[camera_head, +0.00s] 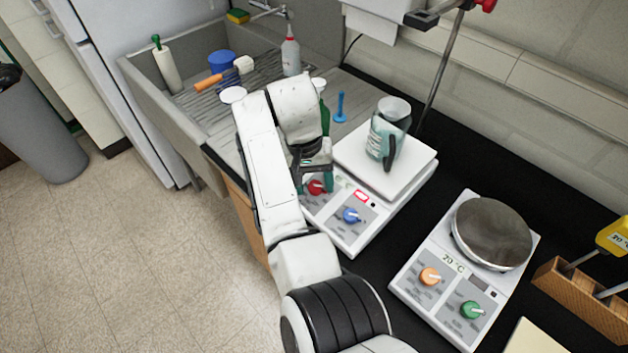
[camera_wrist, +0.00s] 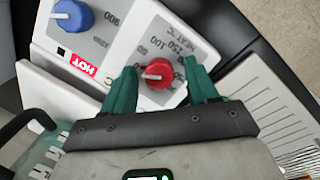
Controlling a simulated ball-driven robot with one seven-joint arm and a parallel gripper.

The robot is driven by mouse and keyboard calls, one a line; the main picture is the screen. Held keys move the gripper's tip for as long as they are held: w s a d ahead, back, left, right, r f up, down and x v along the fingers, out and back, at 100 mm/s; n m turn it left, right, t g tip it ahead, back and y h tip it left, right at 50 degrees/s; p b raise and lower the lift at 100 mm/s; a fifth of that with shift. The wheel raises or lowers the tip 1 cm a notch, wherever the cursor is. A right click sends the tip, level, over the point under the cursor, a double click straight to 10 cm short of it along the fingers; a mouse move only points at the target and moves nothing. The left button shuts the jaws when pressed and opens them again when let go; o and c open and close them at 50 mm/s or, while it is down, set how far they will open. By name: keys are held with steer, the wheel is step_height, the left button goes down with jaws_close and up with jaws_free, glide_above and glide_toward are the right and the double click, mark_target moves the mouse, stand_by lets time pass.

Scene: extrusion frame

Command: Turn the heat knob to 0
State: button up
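The red heat knob (camera_wrist: 158,73) is on the white front panel of a hot plate (camera_head: 348,238), beside a "HEAT °C" scale. A pale pointer mark shows on the knob; the number it points at is not clear. In the head view the red knob (camera_head: 316,187) is partly covered by my gripper (camera_head: 317,176). In the wrist view my gripper (camera_wrist: 162,74) has its two green fingers apart, one on each side of the knob. I see gaps beside the knob; how deep the fingertips reach is unclear.
A blue knob (camera_head: 352,215) and a lit red "HOT" label (camera_head: 361,196) are next to the red knob. A glass vessel (camera_head: 386,135) stands on the plate. A second hot plate (camera_head: 463,270) is at right; a sink (camera_head: 150,95) is behind left.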

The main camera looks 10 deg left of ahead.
steer(key=shift+r, duration=0.1)
step_height(320, 180, up, 10)
steer(key=a, duration=0.1)
steer(key=shift+w+a+r, duration=0.25)
steer(key=shift+a, duration=0.15)
stand_by(0.5)
